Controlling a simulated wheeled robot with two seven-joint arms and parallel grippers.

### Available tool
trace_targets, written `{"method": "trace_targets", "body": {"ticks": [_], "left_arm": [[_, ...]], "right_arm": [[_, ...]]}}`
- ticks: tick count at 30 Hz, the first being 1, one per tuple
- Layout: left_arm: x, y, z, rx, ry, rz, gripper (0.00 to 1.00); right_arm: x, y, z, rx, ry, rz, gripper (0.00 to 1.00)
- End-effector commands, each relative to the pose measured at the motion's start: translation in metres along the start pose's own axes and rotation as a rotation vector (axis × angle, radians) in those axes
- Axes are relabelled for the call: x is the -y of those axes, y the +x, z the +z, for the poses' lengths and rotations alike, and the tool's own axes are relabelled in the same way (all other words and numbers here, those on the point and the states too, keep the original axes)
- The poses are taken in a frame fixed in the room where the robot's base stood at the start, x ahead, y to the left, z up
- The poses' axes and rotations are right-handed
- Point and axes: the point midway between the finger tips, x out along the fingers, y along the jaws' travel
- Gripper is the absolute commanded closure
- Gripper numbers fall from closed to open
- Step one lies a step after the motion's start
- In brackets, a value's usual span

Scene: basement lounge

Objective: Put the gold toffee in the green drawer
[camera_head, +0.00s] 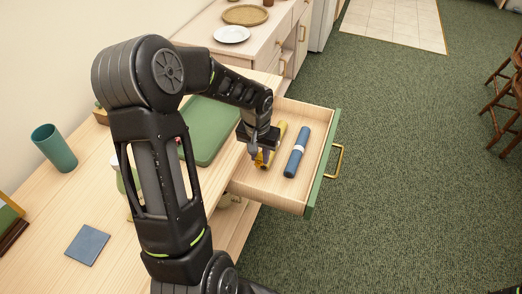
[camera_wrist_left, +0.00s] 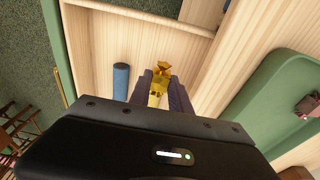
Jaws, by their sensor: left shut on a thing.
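My left gripper (camera_head: 261,158) is over the open drawer, fingers pointing down, shut on the gold toffee (camera_head: 259,161). In the left wrist view the shiny gold toffee (camera_wrist_left: 162,70) shows between the fingertips (camera_wrist_left: 160,82). The fingers hide part of it, and I cannot tell whether it touches the drawer floor. The green drawer (camera_head: 323,160) is pulled out, with a green front, pale wood inside and a brass handle (camera_head: 338,161). A blue roll (camera_head: 296,152) with a pale band lies in it, beside a yellow roll (camera_head: 279,134) partly hidden by my gripper.
The wooden top holds a green tray (camera_head: 210,130), a teal cup (camera_head: 54,148) and a blue square (camera_head: 87,245). A white plate (camera_head: 232,34) and a woven mat (camera_head: 246,15) are on the far counter. Green carpet right of the drawer is clear.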

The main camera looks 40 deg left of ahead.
Motion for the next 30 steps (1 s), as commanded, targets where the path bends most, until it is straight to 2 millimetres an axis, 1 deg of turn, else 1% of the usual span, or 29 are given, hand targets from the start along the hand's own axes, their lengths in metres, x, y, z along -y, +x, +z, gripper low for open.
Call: {"method": "trace_targets", "body": {"ticks": [4,9,12,23,26,30], "left_arm": [[0.0,0.016,0.003,0.005,0.0,0.0,1.0],[-0.001,0.047,0.007,0.006,0.002,0.001,1.0],[-0.001,0.058,0.008,0.003,0.001,0.0,1.0],[0.0,0.063,0.008,0.002,0.0,0.0,1.0],[0.0,0.074,0.01,0.005,0.0,0.001,1.0],[-0.001,0.093,0.013,0.005,0.001,0.0,1.0]], "right_arm": [[0.001,-0.002,0.0,0.0,0.0,0.0,0.2],[0.001,-0.004,0.0,0.001,0.001,0.001,0.2],[0.001,-0.005,0.001,0.001,0.001,0.002,0.2],[0.001,-0.005,0.001,0.002,0.001,0.002,0.2],[0.002,-0.006,0.001,0.002,0.001,0.002,0.2],[0.002,-0.007,0.001,0.002,0.002,0.002,0.2]]}}
